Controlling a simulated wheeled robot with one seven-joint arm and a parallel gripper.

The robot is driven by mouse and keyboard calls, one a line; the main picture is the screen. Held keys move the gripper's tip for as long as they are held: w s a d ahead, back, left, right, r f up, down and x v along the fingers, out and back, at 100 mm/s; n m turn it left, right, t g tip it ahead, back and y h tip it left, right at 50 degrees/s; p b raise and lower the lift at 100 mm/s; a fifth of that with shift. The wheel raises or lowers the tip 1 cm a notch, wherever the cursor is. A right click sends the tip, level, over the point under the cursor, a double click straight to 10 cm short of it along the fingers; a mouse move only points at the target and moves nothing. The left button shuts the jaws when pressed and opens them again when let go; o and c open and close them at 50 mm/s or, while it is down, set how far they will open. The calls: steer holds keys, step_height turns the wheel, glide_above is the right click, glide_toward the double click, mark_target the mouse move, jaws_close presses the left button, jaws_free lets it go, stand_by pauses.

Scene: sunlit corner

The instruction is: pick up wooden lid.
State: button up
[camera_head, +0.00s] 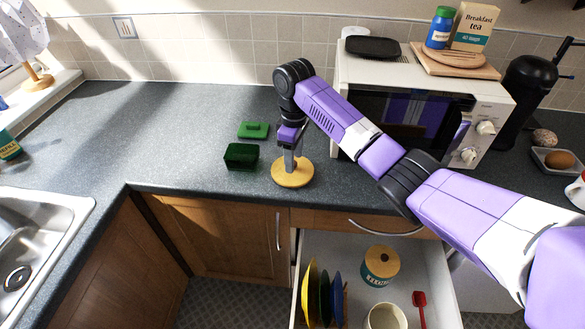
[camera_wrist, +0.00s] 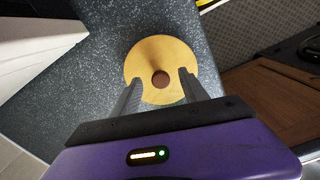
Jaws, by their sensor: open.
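The wooden lid (camera_head: 296,179) is a round, light-wood disc lying flat on the dark counter, near its front edge and left of the microwave. In the wrist view the lid (camera_wrist: 147,58) shows a brown round knob (camera_wrist: 160,78) at its middle. My gripper (camera_head: 291,163) points down over the lid. In the wrist view its two fingers (camera_wrist: 160,76) are apart, one on each side of the knob, over the disc. I cannot tell whether the fingertips touch the lid. Nothing is held.
A dark green box (camera_head: 241,157) and a green sponge-like block (camera_head: 253,130) lie left of the lid. A white microwave (camera_head: 420,80) stands to the right. Below, an open drawer (camera_head: 447,290) holds plates, a lidded jar (camera_head: 380,270) and a mug. The counter's left part is clear.

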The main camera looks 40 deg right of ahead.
steer(key=shift+f, duration=0.65)
jaws_close()
steer(key=shift+r, duration=0.1)
